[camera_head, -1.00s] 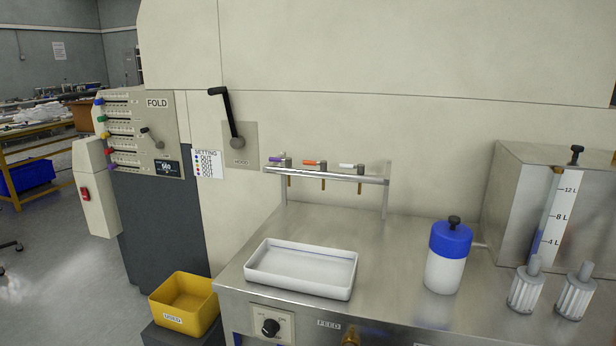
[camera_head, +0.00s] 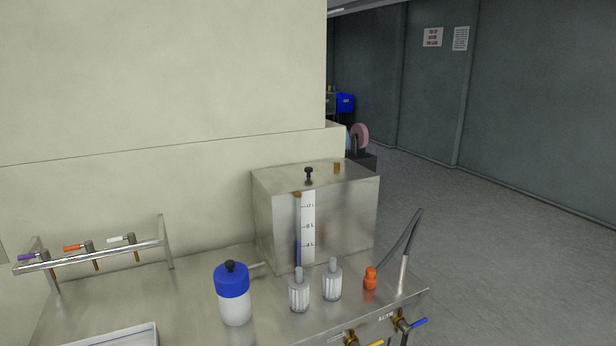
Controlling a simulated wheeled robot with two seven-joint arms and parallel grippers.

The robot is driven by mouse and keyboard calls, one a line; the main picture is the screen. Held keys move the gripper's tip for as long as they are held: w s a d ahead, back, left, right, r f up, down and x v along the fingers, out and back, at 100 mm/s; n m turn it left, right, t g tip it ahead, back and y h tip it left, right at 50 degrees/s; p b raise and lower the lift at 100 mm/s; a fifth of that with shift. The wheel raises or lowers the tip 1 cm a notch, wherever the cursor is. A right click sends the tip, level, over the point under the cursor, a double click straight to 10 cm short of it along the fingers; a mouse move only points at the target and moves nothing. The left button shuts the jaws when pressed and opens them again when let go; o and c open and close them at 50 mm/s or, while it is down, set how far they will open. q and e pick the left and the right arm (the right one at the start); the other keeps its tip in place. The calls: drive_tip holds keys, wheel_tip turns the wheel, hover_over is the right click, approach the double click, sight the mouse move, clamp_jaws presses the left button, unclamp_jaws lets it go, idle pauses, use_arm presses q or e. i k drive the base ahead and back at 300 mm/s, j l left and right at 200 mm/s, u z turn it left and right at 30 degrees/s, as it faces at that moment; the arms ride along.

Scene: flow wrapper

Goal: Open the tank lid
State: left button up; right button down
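The tank (camera_head: 345,220) is a steel box at the back right of the steel bench. A black knob (camera_head: 308,175) stands on its top near the front edge, and the lid (camera_head: 325,174) appears to lie flat and closed. A level scale (camera_head: 308,225) marked in litres runs down its front, with blue showing in the lower part of the tube beside it. Neither of my grippers shows in the view.
A white bottle with a blue cap (camera_head: 233,292) and two clear ribbed filters (camera_head: 299,290) stand before the tank. An orange fitting (camera_head: 370,278) and a dark hose or wand (camera_head: 408,245) are at right. A valve rail (camera_head: 110,254) and white tray (camera_head: 125,336) are left.

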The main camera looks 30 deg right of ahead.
sight(290, 178)
drive_tip(key=z, duration=0.95)
